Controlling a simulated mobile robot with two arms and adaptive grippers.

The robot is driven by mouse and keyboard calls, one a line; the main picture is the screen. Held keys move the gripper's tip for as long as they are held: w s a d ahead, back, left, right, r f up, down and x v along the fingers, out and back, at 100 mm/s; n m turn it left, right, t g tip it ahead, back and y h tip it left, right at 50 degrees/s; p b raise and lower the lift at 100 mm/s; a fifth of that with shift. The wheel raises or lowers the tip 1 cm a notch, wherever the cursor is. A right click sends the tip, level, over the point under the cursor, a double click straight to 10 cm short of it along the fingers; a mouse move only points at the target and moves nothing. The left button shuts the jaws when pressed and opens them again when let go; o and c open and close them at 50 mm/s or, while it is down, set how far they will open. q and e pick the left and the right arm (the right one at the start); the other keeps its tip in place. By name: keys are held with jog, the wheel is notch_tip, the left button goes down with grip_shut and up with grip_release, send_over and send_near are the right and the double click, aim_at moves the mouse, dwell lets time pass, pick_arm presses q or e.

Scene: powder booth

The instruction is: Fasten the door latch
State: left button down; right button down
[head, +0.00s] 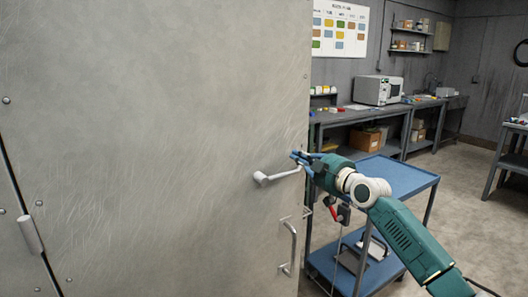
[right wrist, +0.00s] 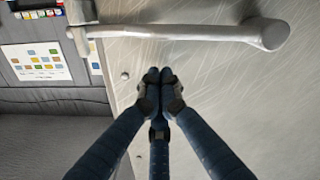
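The large grey metal door (head: 150,130) fills the left of the head view. Its latch (head: 278,175) is a pale lever with a round pivot on the door, lying nearly level and reaching to the door's right edge. The latch lever (right wrist: 185,32) crosses the top of the right wrist view, its far end at a metal piece by the edge. My right gripper (head: 298,157) is just above the lever's end near the door edge. In the wrist view, its dark fingers (right wrist: 160,76) meet at the tips with nothing visible between them, apart from the lever in the picture. My left gripper is out of view.
A pull handle (head: 293,248) is on the door below the latch. A blue cart (head: 395,175) stands right of the door, behind my right arm. A workbench (head: 360,115) with a microwave (head: 378,90) runs along the back wall. Open floor (head: 470,190) lies to the right.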

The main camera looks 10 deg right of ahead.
jog(key=f+m+b, duration=0.2)
jog(key=f, duration=0.1)
jog(key=shift+w+d+m, duration=0.2)
jog(key=shift+m, duration=0.2)
pick_arm(q)
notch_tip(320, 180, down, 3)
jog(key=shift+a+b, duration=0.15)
jog(key=shift+b, duration=0.15)
pick_arm(e)
jog(key=shift+f, duration=0.1)
